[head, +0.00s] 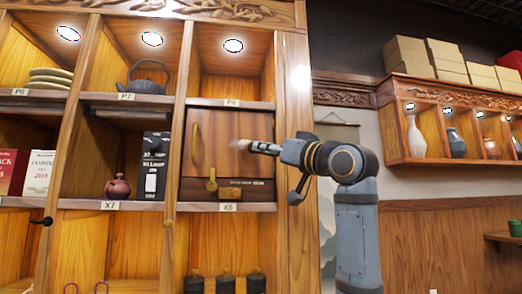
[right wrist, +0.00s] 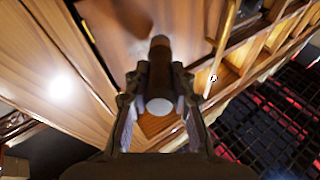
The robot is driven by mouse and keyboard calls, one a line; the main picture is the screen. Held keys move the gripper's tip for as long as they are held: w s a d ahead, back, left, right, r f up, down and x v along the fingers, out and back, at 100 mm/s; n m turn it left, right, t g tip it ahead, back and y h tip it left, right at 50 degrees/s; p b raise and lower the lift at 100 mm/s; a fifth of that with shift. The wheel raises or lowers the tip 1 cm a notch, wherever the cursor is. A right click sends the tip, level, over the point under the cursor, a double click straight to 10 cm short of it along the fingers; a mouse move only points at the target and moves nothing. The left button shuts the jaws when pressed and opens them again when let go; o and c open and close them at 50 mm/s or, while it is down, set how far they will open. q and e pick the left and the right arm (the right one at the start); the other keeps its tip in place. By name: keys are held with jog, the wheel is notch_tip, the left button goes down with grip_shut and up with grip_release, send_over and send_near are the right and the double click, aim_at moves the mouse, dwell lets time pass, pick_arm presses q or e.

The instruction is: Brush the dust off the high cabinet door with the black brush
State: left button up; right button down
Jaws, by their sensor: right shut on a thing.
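The high cabinet door (head: 221,165) is a brown wooden panel in the compartment between the P8 and X8 labels. It is closed, with a brass handle (head: 197,143) on its left and a brass latch (head: 211,184) at its bottom. My right gripper (head: 262,147) is at the door's right side, shut on the black brush (right wrist: 159,78). In the right wrist view the brush's dark shaft stands between the two fingers and points at brown wood. A pale smudge shows on the door near the brush tip. Contact cannot be told. My left gripper is out of view.
Black canisters (head: 225,284) stand below. A wall shelf (head: 440,160) with vases is at right.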

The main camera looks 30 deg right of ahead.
jog(key=shift+s+d, duration=0.8)
jog(key=shift+d, duration=2.1)
jog(key=shift+w+a, duration=0.25)
jog(key=shift+a, duration=0.75)
jog(key=shift+w+a, duration=0.25)
jog(key=shift+a, duration=0.75)
jog(key=shift+a+p, duration=0.1)
jog(key=shift+p, duration=0.25)
